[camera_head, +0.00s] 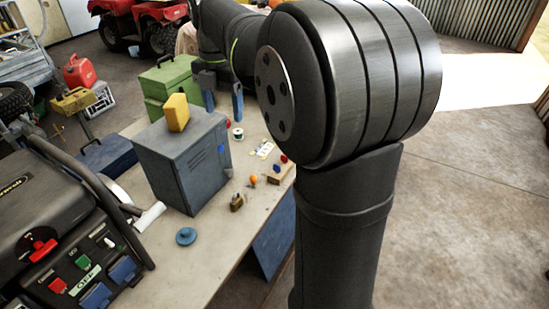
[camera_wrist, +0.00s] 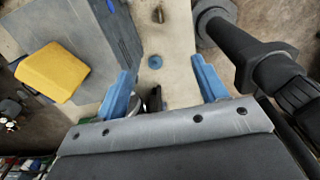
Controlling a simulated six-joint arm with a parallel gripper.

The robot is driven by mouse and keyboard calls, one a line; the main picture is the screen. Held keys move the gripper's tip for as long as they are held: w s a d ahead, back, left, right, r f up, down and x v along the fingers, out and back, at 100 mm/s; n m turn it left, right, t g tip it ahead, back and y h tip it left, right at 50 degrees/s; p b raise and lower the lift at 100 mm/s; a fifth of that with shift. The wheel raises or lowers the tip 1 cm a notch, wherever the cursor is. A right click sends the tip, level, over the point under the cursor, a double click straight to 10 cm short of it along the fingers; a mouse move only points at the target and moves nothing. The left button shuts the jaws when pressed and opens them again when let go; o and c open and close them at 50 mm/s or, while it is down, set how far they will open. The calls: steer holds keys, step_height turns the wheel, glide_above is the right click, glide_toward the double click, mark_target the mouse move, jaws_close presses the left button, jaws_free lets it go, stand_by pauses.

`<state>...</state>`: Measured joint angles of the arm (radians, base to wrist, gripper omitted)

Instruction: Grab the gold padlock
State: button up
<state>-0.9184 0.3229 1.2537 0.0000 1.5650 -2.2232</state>
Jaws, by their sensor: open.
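The gold padlock (camera_head: 237,202) sits on the bench top in front of the grey cabinet, near the bench's right edge. In the wrist view a small brownish-gold thing at the top (camera_wrist: 158,15) looks like the same padlock. My gripper (camera_head: 223,93) is above the far part of the bench, behind and higher than the padlock. Its blue fingers are spread apart with nothing between them, and they also show in the wrist view (camera_wrist: 162,68). The padlock is clear of the fingers.
The grey cabinet (camera_head: 183,160) carries a yellow block (camera_head: 177,113). A blue disc (camera_head: 186,236), an orange item (camera_head: 254,180) and a spool (camera_head: 238,134) are on the bench. A green toolbox (camera_head: 168,85) stands behind, a black generator (camera_head: 60,220) at left.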

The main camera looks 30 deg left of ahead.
steer(key=m, duration=1.9)
glide_above(237, 200)
steer(key=f, duration=2.8)
steer(key=shift+s+a, duration=0.1)
steer(key=shift+a, duration=0.1)
steer(key=shift+d+f, duration=0.15)
steer(key=shift+f, duration=1.25)
steer(key=shift+d+f, duration=0.1)
steer(key=shift+f, duration=1.25)
steer(key=c, duration=1.1)
steer(key=shift+c, duration=0.2)
